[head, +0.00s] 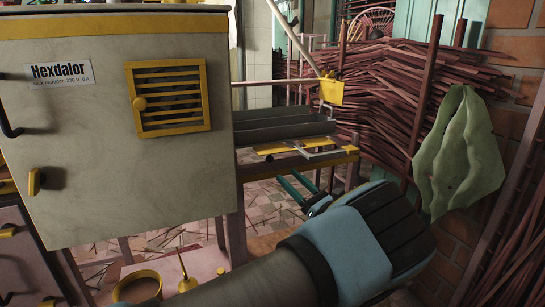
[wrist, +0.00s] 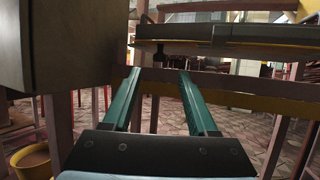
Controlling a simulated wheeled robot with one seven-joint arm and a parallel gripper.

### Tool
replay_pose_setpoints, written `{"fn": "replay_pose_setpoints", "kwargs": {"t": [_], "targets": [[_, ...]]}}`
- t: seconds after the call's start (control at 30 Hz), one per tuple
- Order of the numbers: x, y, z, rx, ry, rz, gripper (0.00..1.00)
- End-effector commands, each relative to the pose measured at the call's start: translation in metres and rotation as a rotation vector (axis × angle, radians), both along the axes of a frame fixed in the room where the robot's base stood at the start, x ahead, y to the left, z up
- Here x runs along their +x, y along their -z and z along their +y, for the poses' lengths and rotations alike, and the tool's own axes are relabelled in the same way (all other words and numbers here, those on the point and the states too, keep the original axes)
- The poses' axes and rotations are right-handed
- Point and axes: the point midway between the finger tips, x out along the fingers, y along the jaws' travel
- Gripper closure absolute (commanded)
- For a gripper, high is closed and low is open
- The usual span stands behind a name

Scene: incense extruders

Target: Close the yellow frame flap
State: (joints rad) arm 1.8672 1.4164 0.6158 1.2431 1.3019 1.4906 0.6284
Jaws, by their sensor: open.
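The yellow frame flap (head: 168,131) is a slatted panel with a yellow frame and a round knob on its left side. It sits on the front of the pale grey cabinet (head: 90,170) in the head view. I cannot tell whether it stands slightly ajar or lies flush. My gripper (head: 289,176) is open and empty, to the right of the cabinet and lower than the flap. In the wrist view my gripper (wrist: 160,72) points toward a bench, with nothing between its teal fingers. The flap does not show in the wrist view.
A metal bench with a yellow edge (head: 338,160) stands right of the cabinet; it crosses the wrist view too. Bundled sticks (head: 390,90) and a green cloth (head: 460,150) are at right.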

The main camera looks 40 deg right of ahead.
Motion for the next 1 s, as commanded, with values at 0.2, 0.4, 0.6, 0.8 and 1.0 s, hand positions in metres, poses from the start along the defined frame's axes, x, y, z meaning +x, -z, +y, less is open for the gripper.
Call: {"fn": "replay_pose_setpoints", "kwargs": {"t": [0.2,0.4,0.6,0.8,1.0], "targets": [[0.038,-0.015,0.002,-0.002,-0.003,0.001,0.41],[0.069,-0.028,0.002,-0.002,-0.003,0.002,0.41],[0.086,-0.035,0.002,-0.001,-0.002,0.001,0.41],[0.089,-0.037,0.002,0.000,-0.001,0.001,0.41],[0.089,-0.037,0.002,0.000,-0.001,0.001,0.48]]}}
